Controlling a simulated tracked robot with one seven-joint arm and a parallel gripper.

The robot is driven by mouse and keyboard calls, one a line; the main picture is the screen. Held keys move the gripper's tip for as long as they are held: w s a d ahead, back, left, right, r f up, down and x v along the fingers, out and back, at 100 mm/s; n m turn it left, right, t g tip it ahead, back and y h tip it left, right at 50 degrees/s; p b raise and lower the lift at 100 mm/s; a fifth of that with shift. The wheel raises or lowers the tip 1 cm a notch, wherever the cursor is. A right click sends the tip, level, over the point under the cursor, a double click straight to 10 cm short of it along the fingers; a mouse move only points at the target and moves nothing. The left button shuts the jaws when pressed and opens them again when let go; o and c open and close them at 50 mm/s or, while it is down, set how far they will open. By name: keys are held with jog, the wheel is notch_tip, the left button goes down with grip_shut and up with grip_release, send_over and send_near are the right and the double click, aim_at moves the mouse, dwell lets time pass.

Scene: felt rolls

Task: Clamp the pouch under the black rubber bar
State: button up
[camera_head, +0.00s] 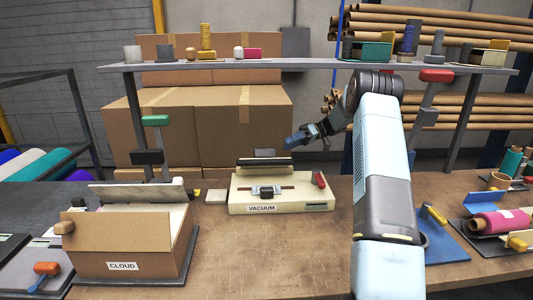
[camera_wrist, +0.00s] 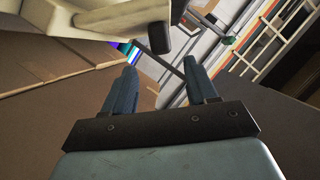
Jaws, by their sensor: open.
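A cream machine labelled VACUUM (camera_head: 240,207) stands on the middle of the workbench. A long black bar (camera_head: 264,162) lies across its raised back part, above a pale strip. A black block (camera_head: 267,194) sits at the middle of a dark slot on its top. A red handle (camera_head: 319,180) is at its right end. I cannot clearly make out the pouch in either view. My gripper (camera_head: 291,140) is above and behind the machine's right side, apart from it. In the wrist view its two blue fingers (camera_wrist: 161,80) are spread with nothing between them.
A cardboard box labelled CLOUD (camera_head: 125,250) stands at the left. A small pale block (camera_head: 216,196) lies beside the machine. A shelf (camera_head: 300,63) with several small items spans the back. Pink roll (camera_head: 498,221) and blue mat lie at right. The bench front centre is clear.

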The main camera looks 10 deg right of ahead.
aim_at(267, 152)
jog(key=x, duration=1)
jog(key=shift+a, duration=0.35)
jog(key=shift+c, duration=0.2)
grip_shut()
